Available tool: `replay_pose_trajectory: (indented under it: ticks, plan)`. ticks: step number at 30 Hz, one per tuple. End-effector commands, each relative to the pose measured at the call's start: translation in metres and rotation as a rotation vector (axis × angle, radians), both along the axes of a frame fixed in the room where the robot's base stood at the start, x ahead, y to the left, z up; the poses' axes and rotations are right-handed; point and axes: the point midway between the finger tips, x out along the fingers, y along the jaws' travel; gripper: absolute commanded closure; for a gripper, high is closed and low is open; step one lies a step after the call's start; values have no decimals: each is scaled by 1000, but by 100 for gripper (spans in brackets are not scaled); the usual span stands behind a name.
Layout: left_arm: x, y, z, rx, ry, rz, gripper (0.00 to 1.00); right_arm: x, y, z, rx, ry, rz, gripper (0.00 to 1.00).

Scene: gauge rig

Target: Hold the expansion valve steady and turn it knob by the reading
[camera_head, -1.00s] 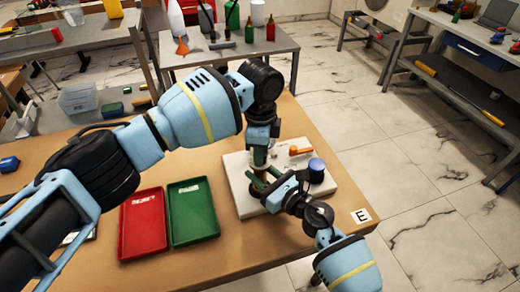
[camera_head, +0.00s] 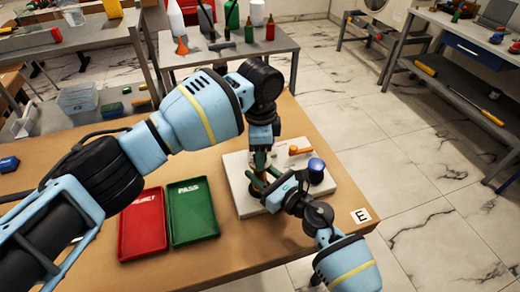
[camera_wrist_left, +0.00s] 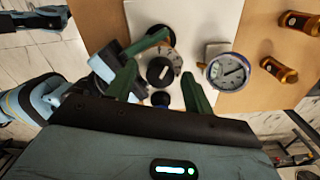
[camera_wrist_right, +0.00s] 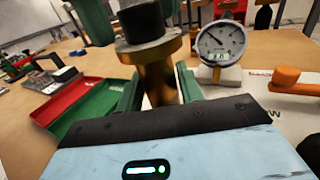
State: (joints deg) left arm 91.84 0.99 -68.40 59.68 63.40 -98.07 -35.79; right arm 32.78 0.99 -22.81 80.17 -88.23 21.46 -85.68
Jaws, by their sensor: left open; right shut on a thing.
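The expansion valve has a brass body (camera_wrist_right: 155,75) and a black knob (camera_wrist_left: 160,71) on top with a white pointer line and a marked ring. My right gripper (camera_wrist_right: 158,88) is shut on the brass body, seen in the right wrist view. My left gripper (camera_wrist_left: 161,76) is open above the valve, with its fingers on either side of the knob; I cannot tell whether they touch it. A round gauge (camera_wrist_left: 227,70) stands beside the valve. It also faces the right wrist view (camera_wrist_right: 221,43), with a dark needle and a small display too small to read.
The valve stands on a white base plate (camera_head: 240,197) with an orange lever (camera_head: 299,150). A red tray (camera_head: 142,225) and a green tray (camera_head: 193,212) lie to the left. Brass fittings (camera_wrist_left: 280,69) lie on the table past the gauge. A card marked E (camera_head: 360,216) is near the right edge.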

Motion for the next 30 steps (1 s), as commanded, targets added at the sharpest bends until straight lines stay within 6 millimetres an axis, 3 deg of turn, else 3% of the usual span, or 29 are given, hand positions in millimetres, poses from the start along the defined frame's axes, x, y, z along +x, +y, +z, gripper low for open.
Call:
replay_pose_trajectory:
  ticks: [5, 18, 24, 30]
  plan:
    - [1, 0, 14, -1, -2, 0, 48, 0, -1, 0, -1, 1, -1, 93]
    - [0, -1, 96, -2, -2, -1, 48, 0, -1, 0, -1, 0, -1, 93]
    - [0, 0, 116, -1, -1, 0, 48, 0, -1, 0, -1, -1, -1, 93]
    - [0, 0, 120, 0, 1, 0, 48, 0, -1, 0, -1, -1, -1, 93]
